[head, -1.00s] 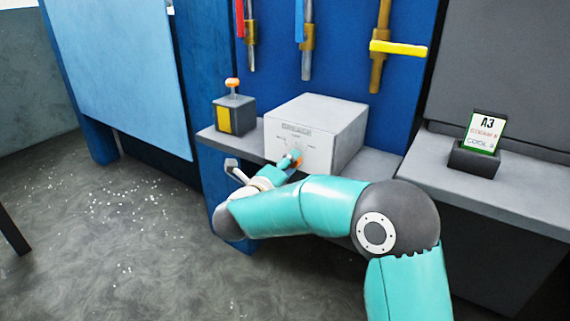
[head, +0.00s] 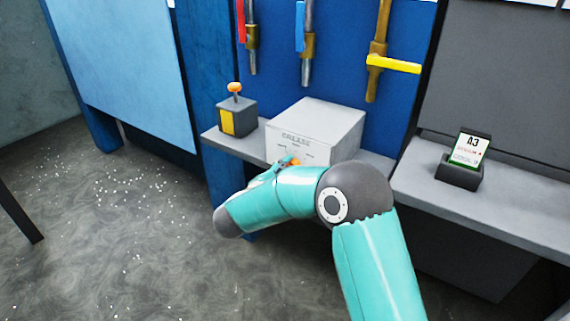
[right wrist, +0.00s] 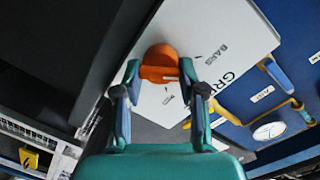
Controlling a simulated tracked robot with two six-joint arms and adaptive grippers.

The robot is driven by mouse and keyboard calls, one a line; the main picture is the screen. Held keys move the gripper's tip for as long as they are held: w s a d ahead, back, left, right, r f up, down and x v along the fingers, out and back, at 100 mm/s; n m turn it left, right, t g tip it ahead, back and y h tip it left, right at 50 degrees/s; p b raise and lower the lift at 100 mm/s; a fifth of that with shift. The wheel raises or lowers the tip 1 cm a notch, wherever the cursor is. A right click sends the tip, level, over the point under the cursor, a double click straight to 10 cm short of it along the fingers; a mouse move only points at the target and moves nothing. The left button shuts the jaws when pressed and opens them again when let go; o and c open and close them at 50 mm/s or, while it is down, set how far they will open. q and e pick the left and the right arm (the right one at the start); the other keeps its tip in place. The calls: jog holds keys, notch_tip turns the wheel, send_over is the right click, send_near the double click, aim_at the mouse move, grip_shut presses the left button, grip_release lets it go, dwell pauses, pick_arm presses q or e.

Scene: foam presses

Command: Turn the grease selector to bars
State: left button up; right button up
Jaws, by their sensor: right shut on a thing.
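The grease selector box (head: 315,125) is a light grey box on a grey shelf, with lettering and marks on its front face. Its orange knob (head: 291,161) is mostly hidden behind my right arm in the head view. In the right wrist view my right gripper (right wrist: 159,76) is shut on the orange knob (right wrist: 160,58), one finger on each side. The word BARS shows on the panel (right wrist: 228,45) to the right of the knob, with part of the grease lettering beyond it. My left gripper is not in view.
A dark box with an orange-topped lever (head: 237,112) stands left of the selector. Pipes with red, blue and yellow handles (head: 393,64) hang on the blue wall above. A card marked A3 (head: 469,149) stands in a holder on the right counter.

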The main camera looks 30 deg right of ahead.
jog(key=shift+d+r+n+g+p, duration=0.1)
jog(key=shift+d+n+g+p, duration=0.15)
jog(key=shift+n+p, duration=0.65)
jog(key=shift+a, duration=0.1)
jog(key=shift+s+n, duration=0.1)
jog(key=shift+n, duration=0.2)
jog(key=o, duration=1.1)
jog(key=shift+f, duration=0.25)
